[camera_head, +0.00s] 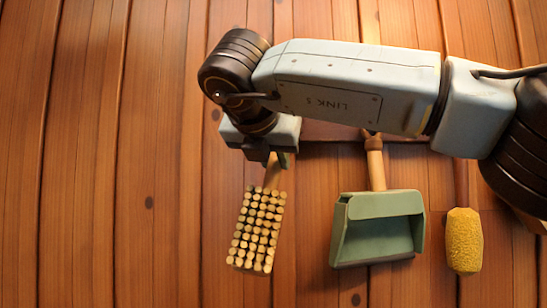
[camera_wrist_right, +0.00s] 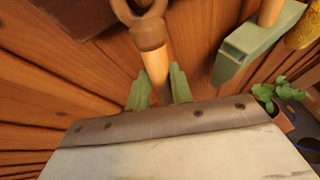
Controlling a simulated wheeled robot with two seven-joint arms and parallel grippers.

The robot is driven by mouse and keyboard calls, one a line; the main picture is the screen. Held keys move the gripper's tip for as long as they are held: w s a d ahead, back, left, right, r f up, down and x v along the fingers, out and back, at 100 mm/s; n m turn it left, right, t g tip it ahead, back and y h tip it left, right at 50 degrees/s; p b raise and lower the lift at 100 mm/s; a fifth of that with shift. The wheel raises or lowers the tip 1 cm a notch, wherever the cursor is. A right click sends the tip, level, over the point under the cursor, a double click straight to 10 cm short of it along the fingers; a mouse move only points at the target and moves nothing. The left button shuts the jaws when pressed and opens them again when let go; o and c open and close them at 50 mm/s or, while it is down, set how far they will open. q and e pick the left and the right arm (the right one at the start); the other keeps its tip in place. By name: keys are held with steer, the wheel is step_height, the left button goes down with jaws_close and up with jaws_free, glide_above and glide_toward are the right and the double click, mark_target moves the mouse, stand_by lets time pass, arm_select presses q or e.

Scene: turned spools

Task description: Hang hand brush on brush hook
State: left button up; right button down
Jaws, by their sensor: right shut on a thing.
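The hand brush (camera_head: 257,232) hangs down below my right gripper in the head view, its pale bristle tufts facing the camera and its head tilted slightly to the left at the bottom. My right gripper (camera_head: 277,160) is shut on its wooden handle. In the wrist view the green fingers of this gripper (camera_wrist_right: 158,88) stand either side of the brush handle (camera_wrist_right: 154,62), which ends in a brown ring (camera_wrist_right: 138,10) at the top edge. I cannot make out the brush hook; my right arm covers that part of the wall. My left gripper is not in view.
A green dustpan (camera_head: 380,228) and a yellow-headed brush (camera_head: 464,240) hang to the right against the wooden planks (camera_head: 110,160). A dark reddish rail (camera_head: 330,132) shows partly behind my arm. A green plant (camera_wrist_right: 272,92) shows in the wrist view. The planks at left are bare.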

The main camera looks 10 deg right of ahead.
steer(key=c, duration=1.2)
jaws_free()
steer(key=shift+o, duration=0.2)
